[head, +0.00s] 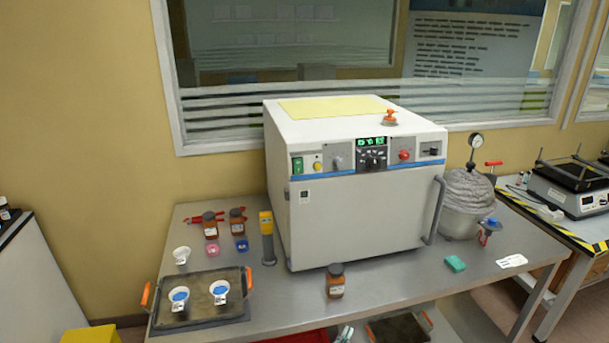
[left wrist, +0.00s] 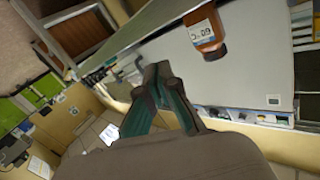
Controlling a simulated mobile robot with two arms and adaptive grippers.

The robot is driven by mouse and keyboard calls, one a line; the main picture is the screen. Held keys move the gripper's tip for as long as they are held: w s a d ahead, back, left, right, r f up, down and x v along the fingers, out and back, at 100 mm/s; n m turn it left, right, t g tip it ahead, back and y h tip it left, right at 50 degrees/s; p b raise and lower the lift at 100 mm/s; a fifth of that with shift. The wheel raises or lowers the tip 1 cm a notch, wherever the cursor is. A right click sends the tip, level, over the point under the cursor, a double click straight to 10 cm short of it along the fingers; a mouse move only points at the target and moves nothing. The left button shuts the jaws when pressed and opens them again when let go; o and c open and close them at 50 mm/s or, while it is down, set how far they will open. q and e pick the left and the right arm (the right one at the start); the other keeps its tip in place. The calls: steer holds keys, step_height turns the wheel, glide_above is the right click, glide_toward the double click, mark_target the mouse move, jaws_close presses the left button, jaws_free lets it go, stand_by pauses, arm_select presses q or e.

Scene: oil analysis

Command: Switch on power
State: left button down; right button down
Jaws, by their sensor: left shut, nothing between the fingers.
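A white box-shaped machine (head: 350,225) stands on the metal table in the head view. Its upper front panel has a green rocker switch (head: 297,165) at the left end, a yellow button, knobs, a red knob and a display (head: 370,141) with lit green characters. I cannot tell the rocker's position. In the left wrist view, my left gripper (left wrist: 163,75) is shut and empty. My right gripper is not in view.
A brown bottle (head: 335,280) stands before the machine; it also shows in the left wrist view (left wrist: 205,30). A dark tray (head: 180,318) with cups, a yellow-topped device (head: 266,235) and more bottles stand left. A covered pot (head: 464,205) and green block (head: 455,263) are right.

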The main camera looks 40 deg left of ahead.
arm_select(q)
steer(key=a+r+n+y, duration=0.3)
steer(key=a+r+y, duration=0.1)
steer(key=r, duration=0.7)
steer(key=w+a+r+n+g+y+p, duration=0.1)
steer(key=a+r+n+y, duration=0.3)
steer(key=r, duration=0.7)
steer(key=w+a+r+n+y+p, duration=0.1)
steer(key=a+r+n+y, duration=0.2)
steer(key=r+y, duration=0.3)
step_height(320, 180, up, 5)
steer(key=shift+w+a+f+g+y, duration=0.1)
steer(key=shift+w+a+g+y, duration=0.15)
steer(key=shift+a, duration=0.35)
